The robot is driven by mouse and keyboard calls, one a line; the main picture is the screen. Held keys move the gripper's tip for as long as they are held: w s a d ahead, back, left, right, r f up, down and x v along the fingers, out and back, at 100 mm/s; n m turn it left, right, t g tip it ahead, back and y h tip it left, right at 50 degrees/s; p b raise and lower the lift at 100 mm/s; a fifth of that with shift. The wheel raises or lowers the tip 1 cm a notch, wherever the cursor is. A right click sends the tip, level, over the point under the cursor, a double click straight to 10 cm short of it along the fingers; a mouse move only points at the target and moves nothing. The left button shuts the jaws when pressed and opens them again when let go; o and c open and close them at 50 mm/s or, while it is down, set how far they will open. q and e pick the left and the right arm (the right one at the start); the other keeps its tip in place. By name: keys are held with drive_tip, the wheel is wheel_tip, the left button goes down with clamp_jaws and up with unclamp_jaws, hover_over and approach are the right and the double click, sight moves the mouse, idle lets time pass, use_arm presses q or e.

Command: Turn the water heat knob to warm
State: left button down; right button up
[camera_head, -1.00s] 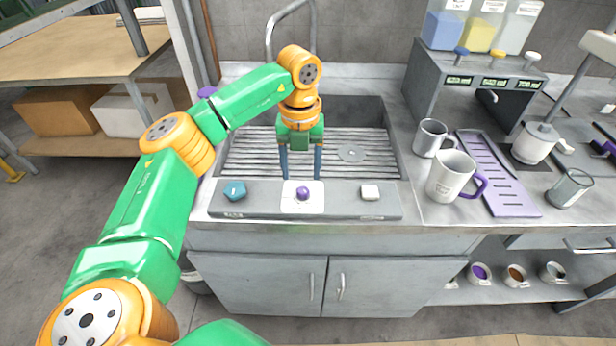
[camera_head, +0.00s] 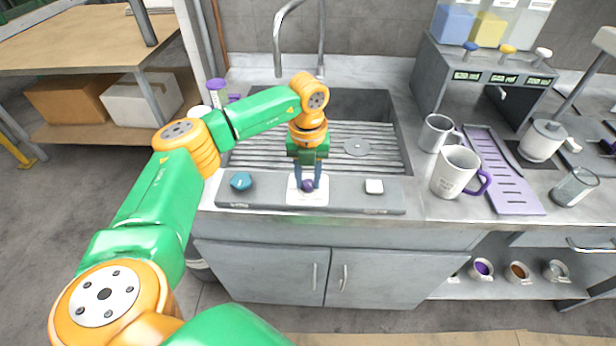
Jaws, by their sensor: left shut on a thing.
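A purple knob (camera_head: 308,186) sits on a white square plate (camera_head: 308,199) in the middle of the grey strip (camera_head: 346,193) along the sink's front edge. My left gripper (camera_head: 308,184) reaches down from above and is shut on the purple knob, with a finger on each side. A blue many-sided knob (camera_head: 241,181) sits to the left on the same strip. A white square knob (camera_head: 374,186) sits to the right. I cannot read which setting the purple knob points to. My right gripper is not in view.
The sink (camera_head: 357,133) with its slatted bottom lies behind the strip, under a curved faucet (camera_head: 286,30). White mugs (camera_head: 455,172) and a purple tray (camera_head: 502,175) stand to the right. A dispenser (camera_head: 487,75) stands at the back right.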

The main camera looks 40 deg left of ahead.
use_arm(q)
drive_tip(key=m, duration=1.1)
drive_tip(key=shift+m, duration=0.3)
idle(0.4)
drive_tip(key=c, duration=0.6)
unclamp_jaws()
drive_tip(key=shift+b, duration=0.3)
